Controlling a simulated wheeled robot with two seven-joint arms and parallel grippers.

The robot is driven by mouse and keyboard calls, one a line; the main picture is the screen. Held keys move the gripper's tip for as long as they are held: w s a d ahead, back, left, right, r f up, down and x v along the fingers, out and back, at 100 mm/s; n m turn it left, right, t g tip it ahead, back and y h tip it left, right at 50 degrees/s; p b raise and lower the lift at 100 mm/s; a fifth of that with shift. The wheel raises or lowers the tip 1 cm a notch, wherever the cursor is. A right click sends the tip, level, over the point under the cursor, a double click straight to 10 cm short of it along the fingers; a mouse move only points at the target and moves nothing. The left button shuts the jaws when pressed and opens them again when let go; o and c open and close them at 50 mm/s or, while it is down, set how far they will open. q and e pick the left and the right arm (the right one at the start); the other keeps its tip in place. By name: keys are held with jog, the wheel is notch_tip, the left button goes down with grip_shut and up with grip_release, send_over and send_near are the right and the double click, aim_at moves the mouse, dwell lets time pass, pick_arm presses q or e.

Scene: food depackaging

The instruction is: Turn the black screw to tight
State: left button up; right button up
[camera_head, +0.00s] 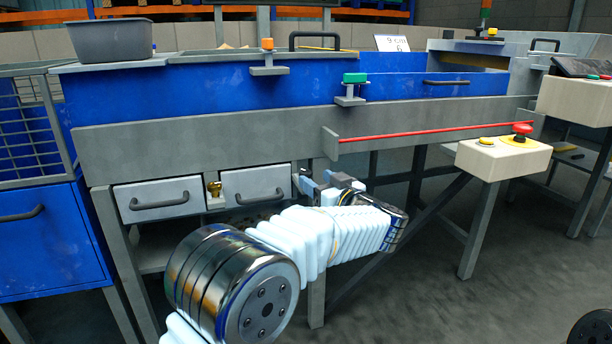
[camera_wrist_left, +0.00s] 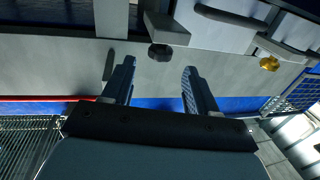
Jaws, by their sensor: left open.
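The black screw (camera_wrist_left: 160,52) shows in the left wrist view as a small dark knob at the end of a grey bracket (camera_wrist_left: 168,28). In the head view I cannot make it out; my left wrist and gripper cover that area. My left gripper (camera_head: 318,183) is at the machine's lower front, just right of the two drawers. In the left wrist view its two fingers (camera_wrist_left: 160,82) are apart and empty. The black screw lies ahead of the fingertips, in line with the gap between them, and is not gripped.
Two grey drawers (camera_head: 157,199) with dark handles flank a brass knob (camera_head: 214,188). A red rod (camera_head: 430,132) runs along the grey beam. A box with a red button (camera_head: 522,128) stands at right. Table legs are below; the floor at right is mostly clear.

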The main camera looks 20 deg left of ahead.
aim_at(309, 174)
pick_arm(q)
jog(key=x, duration=0.6)
jog(key=shift+b, duration=0.3)
jog(key=c, duration=0.9)
jog(key=shift+c, duration=0.2)
